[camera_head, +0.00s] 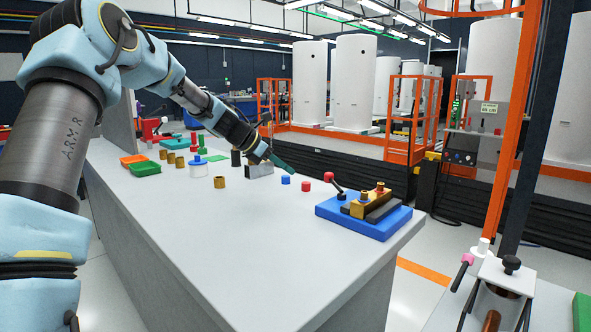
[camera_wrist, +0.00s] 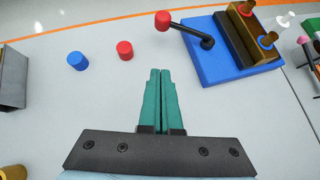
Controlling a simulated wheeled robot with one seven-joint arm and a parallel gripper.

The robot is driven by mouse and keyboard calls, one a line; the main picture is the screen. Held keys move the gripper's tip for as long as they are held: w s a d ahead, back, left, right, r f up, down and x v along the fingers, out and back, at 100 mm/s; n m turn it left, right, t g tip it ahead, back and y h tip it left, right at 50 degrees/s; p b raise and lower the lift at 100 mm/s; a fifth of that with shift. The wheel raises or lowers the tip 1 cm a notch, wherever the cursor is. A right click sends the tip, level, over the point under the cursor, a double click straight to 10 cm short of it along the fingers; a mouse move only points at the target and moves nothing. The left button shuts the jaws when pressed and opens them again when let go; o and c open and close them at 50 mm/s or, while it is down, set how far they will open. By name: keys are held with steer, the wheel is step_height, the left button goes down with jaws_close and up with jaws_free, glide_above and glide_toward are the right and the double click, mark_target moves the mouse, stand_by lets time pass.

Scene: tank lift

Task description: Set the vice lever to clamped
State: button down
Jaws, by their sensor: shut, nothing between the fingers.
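The vice (camera_head: 370,203) sits on a blue base (camera_head: 338,213) at the right end of the grey bench. Its black lever (camera_head: 335,186) carries a red knob (camera_head: 329,177) and leans up and to the left. In the wrist view, the lever (camera_wrist: 190,32) runs from the blue base (camera_wrist: 210,62) out to the red knob (camera_wrist: 162,20), past the base's left edge. My gripper (camera_head: 288,166) is shut and empty, with green fingers. In the wrist view, the fingertips (camera_wrist: 160,73) point toward the red knob, apart from it.
A blue cylinder (camera_head: 285,180) and a red cylinder (camera_head: 306,186) stand on the bench left of the vice. A metal block (camera_head: 259,170) is near my gripper. Green and orange trays and several small parts lie farther left. The bench front is clear.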

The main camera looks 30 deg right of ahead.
mark_target(327, 175)
steer(key=p+x, duration=0.1)
steer(key=x, duration=0.7)
steer(key=shift+s+d+f, duration=0.1)
steer(key=shift+d+f, duration=0.05)
steer(key=shift+d, duration=0.15)
steer(key=shift+d+r+p, duration=0.25)
steer(key=shift+d+p, duration=0.15)
steer(key=shift+d, duration=0.2)
steer(key=shift+d+r+p, duration=0.2)
steer(key=shift+d+p, duration=0.15)
steer(key=shift+d, duration=0.85)
steer(key=shift+d+r+m+g+p, duration=0.1)
steer(key=shift+d+m+g+p, duration=0.35)
steer(key=shift+p, duration=0.6)
steer(key=m+p, duration=0.1)
steer(key=d+g+p, duration=0.1)
steer(key=p, duration=0.1)
steer(key=shift+w+d+r+m, duration=0.15)
steer(key=shift+w+d+m, duration=0.05)
steer(key=shift+d+m, duration=0.15)
steer(key=shift+d+m+g+y+p, duration=0.3)
steer(key=shift+d+m+g+p, duration=0.6)
steer(key=shift+m+g, duration=0.25)
steer(key=shift+s+d+p, duration=0.3)
steer(key=shift+d+p, duration=0.1)
steer(key=shift+d, duration=0.45)
steer(key=shift+s+d, duration=0.25)
steer(key=shift+d, duration=0.25)
steer(key=shift+s+d, duration=0.2)
steer(key=shift+d, duration=0.35)
